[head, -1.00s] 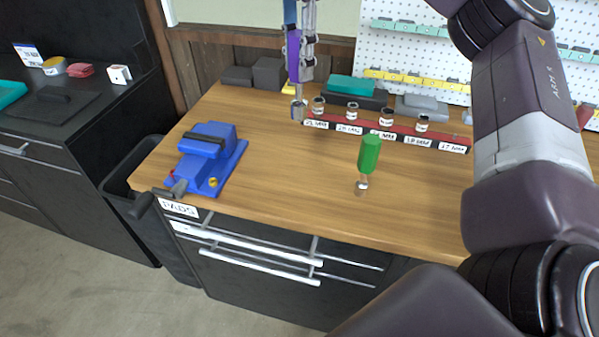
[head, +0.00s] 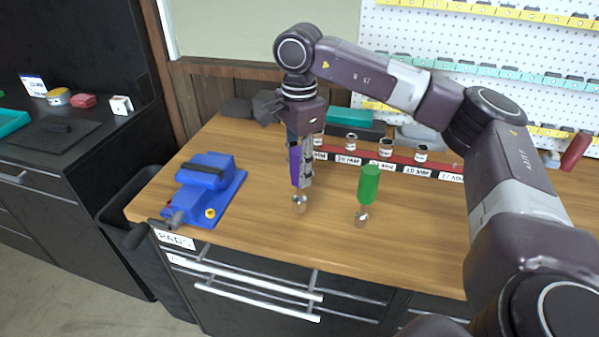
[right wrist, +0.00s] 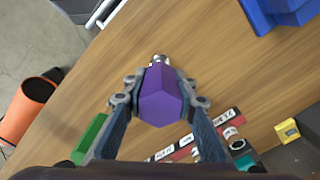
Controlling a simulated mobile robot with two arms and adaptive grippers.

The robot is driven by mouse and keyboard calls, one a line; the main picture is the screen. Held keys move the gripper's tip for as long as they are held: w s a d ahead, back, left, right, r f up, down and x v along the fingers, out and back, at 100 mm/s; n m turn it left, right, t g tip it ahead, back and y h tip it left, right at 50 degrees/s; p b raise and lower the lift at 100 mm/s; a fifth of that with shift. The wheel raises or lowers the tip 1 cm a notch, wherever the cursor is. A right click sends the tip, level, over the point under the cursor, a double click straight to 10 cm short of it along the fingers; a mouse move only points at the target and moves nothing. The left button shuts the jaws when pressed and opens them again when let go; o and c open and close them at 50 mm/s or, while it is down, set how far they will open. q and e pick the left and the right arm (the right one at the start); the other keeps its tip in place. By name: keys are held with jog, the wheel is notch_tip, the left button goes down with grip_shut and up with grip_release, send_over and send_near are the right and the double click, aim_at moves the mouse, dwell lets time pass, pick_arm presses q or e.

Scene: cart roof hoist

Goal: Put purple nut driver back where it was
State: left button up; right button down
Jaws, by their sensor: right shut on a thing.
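The purple nut driver (head: 295,168) is held upright in my right gripper (head: 302,170), its metal socket end pointing down at the bench top. In the right wrist view the purple handle (right wrist: 160,95) sits between both fingers. I cannot tell whether its tip touches the bench. A green nut driver (head: 369,186) stands upright on the bench to its right. Behind them is a red rack strip (head: 400,157) with white size labels and several metal sockets; its left end is partly hidden by my gripper. My left gripper is not in view.
A blue vise (head: 207,185) stands on the left of the wooden bench (head: 260,225). Grey and teal boxes (head: 350,117) lie behind the rack. A pegboard (head: 470,45) rises at the back right. The bench front is clear.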

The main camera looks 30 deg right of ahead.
jog(key=shift+f, duration=0.8)
jog(key=shift+f, duration=0.2)
jog(key=c, duration=1.6)
grip_release()
